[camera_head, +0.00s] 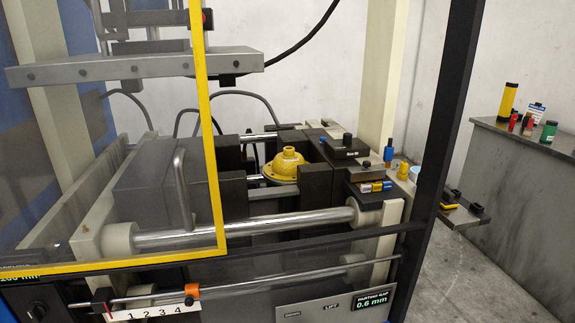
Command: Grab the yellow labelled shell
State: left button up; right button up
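A yellow shell (286,167) sits between the dark blocks in the middle of the press. It has a wide flange and a narrower raised neck on top. Its lower part is partly hidden by the dark block in front, and I cannot make out a label on it. Neither of my grippers is in view.
A yellow-edged clear guard (214,170) covers the press's left side; its right side is open. A chrome bar (250,227) crosses in front of the shell. A dark post (447,150) stands at right. A grey bench (525,155) holds several small containers.

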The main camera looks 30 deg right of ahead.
aim_at(283, 168)
jog(key=k+l+z, duration=0.1)
jog(key=l+z, duration=0.15)
jog(key=k+l+z, duration=0.1)
jog(key=z, duration=0.2)
jog(key=k+l+u, duration=0.1)
jog(key=l, duration=0.8)
jog(key=l+u, duration=0.45)
jog(key=l, duration=0.3)
jog(key=l+u, duration=0.4)
jog(key=l, duration=0.8)
jog(key=l+u, duration=0.4)
jog(key=l, duration=0.8)
jog(key=l+u, duration=0.2)
jog(key=l, duration=0.15)
jog(key=k+l+u, duration=0.2)
jog(key=l, duration=0.15)
jog(key=i, duration=0.05)
